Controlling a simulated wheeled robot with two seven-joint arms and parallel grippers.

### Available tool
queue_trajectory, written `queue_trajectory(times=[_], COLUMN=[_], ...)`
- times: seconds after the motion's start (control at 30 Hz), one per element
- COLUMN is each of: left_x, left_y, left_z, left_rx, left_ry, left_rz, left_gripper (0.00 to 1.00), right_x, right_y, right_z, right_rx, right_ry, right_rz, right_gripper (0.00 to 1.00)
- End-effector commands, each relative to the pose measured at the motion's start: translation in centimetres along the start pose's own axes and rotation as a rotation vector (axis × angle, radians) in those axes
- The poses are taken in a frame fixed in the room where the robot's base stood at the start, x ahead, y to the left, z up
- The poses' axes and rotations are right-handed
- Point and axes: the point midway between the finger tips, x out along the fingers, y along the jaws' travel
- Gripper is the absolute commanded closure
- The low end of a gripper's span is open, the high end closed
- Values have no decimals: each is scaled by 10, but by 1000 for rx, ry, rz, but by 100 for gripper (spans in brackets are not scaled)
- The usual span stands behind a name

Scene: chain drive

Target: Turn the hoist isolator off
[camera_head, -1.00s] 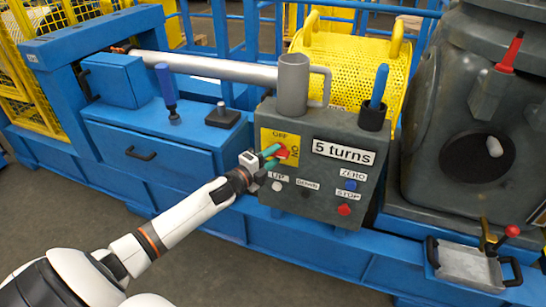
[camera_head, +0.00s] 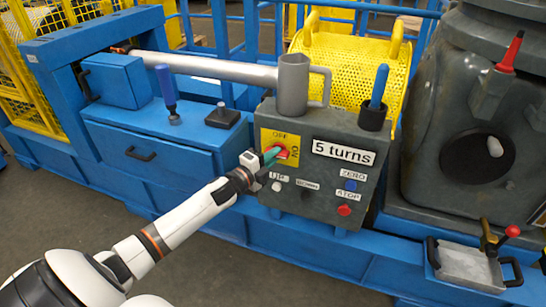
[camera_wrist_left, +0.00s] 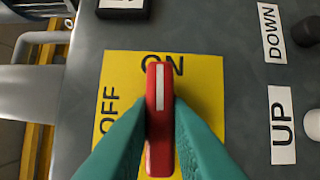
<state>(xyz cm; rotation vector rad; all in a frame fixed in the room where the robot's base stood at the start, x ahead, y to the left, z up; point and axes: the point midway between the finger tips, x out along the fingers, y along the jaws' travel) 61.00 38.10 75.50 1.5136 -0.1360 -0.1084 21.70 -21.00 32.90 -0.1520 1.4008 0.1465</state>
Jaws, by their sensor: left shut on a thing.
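The hoist isolator is a red handle (camera_head: 283,154) on a yellow plate (camera_head: 266,137) marked OFF and ON, on the grey control panel's sloped face. In the left wrist view, the red handle (camera_wrist_left: 160,100) has a white stripe pointing at ON; OFF is to the left of it on the yellow plate (camera_wrist_left: 207,100). My left gripper (camera_head: 275,153) is shut on the handle. Its teal fingers (camera_wrist_left: 160,125) press the handle from both sides in the left wrist view and hide part of its lower half. My right gripper is not in view.
Close to the handle are the white UP button (camera_head: 276,186), the black DOWN button (camera_head: 306,194), the blue ZERO button (camera_head: 351,185) and the red STOP button (camera_head: 344,210). A grey mug-like holder (camera_head: 293,82) and a cup with a blue-handled tool (camera_head: 379,88) stand on top of the panel.

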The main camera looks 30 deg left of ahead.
Motion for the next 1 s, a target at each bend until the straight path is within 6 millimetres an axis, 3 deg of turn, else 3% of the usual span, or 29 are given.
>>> queue_trajectory(times=[0.5,1.0], left_x=[0,1], left_y=[-6,-6], left_z=[1,3], left_rx=[-387,-827], left_ry=[2,2], left_rz=[159,341], left_gripper=[100,100], right_x=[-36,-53], right_y=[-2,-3], right_z=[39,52], right_rx=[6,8], right_ry=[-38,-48], right_rz=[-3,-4], right_gripper=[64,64])
